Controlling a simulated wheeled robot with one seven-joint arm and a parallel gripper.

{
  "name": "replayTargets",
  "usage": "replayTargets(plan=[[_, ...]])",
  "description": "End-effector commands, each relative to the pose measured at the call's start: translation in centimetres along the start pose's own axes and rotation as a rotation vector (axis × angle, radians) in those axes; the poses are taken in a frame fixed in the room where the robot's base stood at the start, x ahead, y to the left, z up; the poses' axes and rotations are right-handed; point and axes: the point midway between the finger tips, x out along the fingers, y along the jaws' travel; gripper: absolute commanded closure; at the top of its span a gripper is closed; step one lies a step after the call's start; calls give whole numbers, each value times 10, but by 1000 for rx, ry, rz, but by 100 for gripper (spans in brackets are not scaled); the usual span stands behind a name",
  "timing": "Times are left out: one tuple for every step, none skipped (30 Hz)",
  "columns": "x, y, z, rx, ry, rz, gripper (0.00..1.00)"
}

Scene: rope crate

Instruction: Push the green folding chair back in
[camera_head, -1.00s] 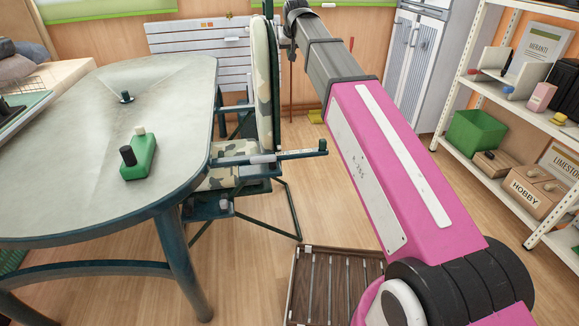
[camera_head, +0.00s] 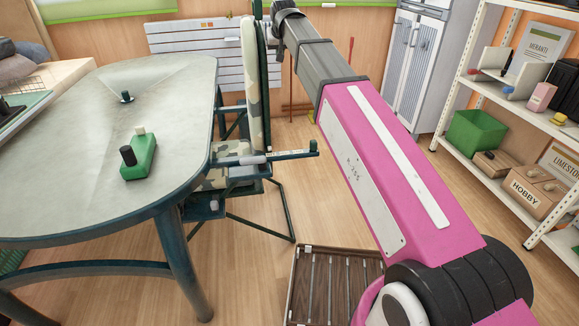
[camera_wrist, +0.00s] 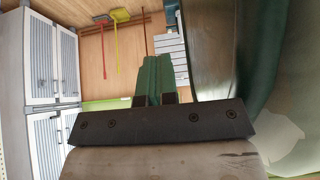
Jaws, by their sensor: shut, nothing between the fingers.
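The green folding chair (camera_head: 257,75) stands upright at the right side of the table (camera_head: 95,165). Its camouflage back is seen nearly edge-on, and its seat (camera_head: 213,178) lies partly under the table's edge. In the head view my arm reaches to the right side of the chair's back near the top, where the gripper's end is not clearly seen. In the wrist view my gripper (camera_wrist: 154,65) is shut and empty, with its green fingers together. The chair's dark back (camera_wrist: 215,60) fills the right side close beside the fingers. Whether they touch is unclear.
A slatted wooden crate (camera_head: 335,285) lies on the floor at the front. White shelves (camera_head: 480,130) with a green bin (camera_head: 478,130) stand at the right. A white cabinet (camera_head: 416,60) is at the back. A green and black object (camera_head: 139,160) sits on the table.

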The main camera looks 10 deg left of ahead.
Motion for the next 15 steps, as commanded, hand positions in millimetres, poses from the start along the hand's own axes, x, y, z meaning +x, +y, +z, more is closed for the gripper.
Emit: replayTargets(plan=[[0, 0, 0, 0, 0, -1, 100], [0, 1, 0, 0, 0, -1, 100], [0, 3, 0, 0, 0, 0, 100], [0, 5, 0, 0, 0, 0, 100], [0, 6, 0, 0, 0, 1, 100], [0, 9, 0, 0, 0, 1, 100], [0, 11, 0, 0, 0, 1, 100], [0, 13, 0, 0, 0, 1, 100], [0, 16, 0, 0, 0, 1, 100], [0, 18, 0, 0, 0, 2, 100], [0, 20, 0, 0, 0, 2, 100], [0, 23, 0, 1, 0, 2, 100], [0, 25, 0, 1, 0, 2, 100], [0, 27, 0, 1, 0, 2, 100], [0, 29, 0, 1, 0, 2, 100]])
